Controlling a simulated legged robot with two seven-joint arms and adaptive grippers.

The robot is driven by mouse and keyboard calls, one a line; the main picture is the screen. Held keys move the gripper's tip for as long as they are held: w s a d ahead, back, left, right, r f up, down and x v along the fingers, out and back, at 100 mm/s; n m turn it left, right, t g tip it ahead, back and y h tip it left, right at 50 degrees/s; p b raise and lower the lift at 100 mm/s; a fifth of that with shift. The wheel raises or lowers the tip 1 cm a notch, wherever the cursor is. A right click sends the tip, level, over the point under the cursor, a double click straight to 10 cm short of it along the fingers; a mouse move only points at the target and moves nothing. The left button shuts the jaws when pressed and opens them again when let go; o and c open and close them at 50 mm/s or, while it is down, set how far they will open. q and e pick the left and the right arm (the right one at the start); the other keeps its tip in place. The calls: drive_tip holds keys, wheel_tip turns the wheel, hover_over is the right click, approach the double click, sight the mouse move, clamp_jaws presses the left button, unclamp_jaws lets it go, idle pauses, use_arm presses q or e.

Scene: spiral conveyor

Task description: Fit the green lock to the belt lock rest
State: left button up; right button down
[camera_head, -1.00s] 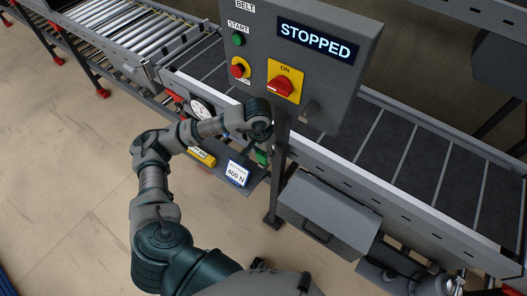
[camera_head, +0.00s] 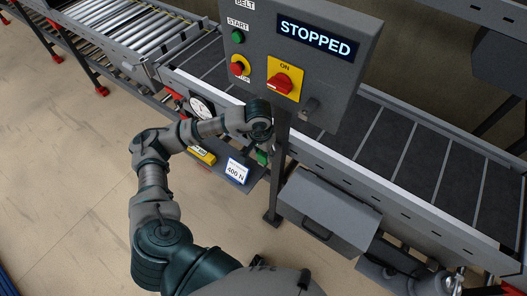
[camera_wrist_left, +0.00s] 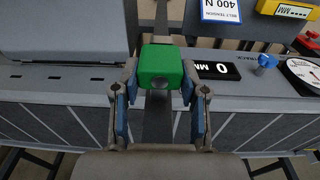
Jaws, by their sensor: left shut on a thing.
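The green lock (camera_wrist_left: 160,66) is a bright green block between the fingertips of my left gripper (camera_wrist_left: 159,82) in the left wrist view. My left gripper is shut on it. In the head view the lock (camera_head: 262,157) shows as a small green patch just below my left gripper (camera_head: 264,143), beside the post of the control panel. The gripper hides part of the lock there. I cannot make out for certain which part is the belt lock rest. A small grey tab (camera_head: 310,108) sticks out at the lower right of the panel. My right gripper is not in view.
The control panel (camera_head: 345,75) reads STOPPED and carries a red knob (camera_head: 280,85). The belt (camera_head: 400,150) runs behind it. A grey box (camera_head: 330,205) stands right.

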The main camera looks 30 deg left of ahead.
sight(261, 154)
use_arm(q)
drive_tip(key=o, duration=1.1)
drive_tip(key=r, duration=0.7)
drive_tip(key=s+r, duration=0.1)
drive_tip(key=r, duration=0.3)
drive_tip(key=shift+a+r, duration=0.25)
drive_tip(key=shift+r, duration=0.1)
